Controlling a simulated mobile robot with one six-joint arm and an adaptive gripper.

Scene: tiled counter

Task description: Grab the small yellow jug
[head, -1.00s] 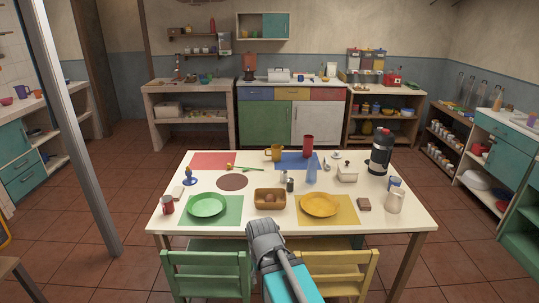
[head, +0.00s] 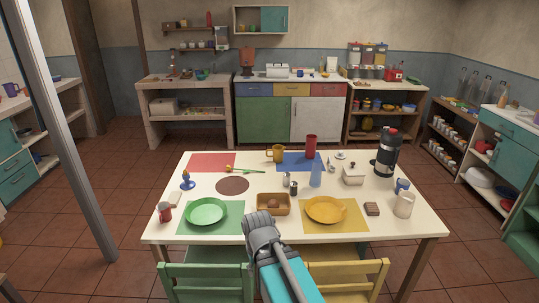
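A small mustard-yellow jug or mug (head: 278,154) stands upright at the far side of the white table (head: 408,228), at the left edge of the blue mat. Its handle seems to point left. My gripper (head: 259,220) is in front of the table's near edge, between the two chairs, well apart from the jug. I see the gripper from behind, so its fingers are hidden and I cannot tell whether it is open.
A brown basket (head: 273,210) lies between a green plate (head: 206,211) and a yellow plate (head: 326,209). Green (head: 205,284) and yellow (head: 346,284) chairs flank my arm.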

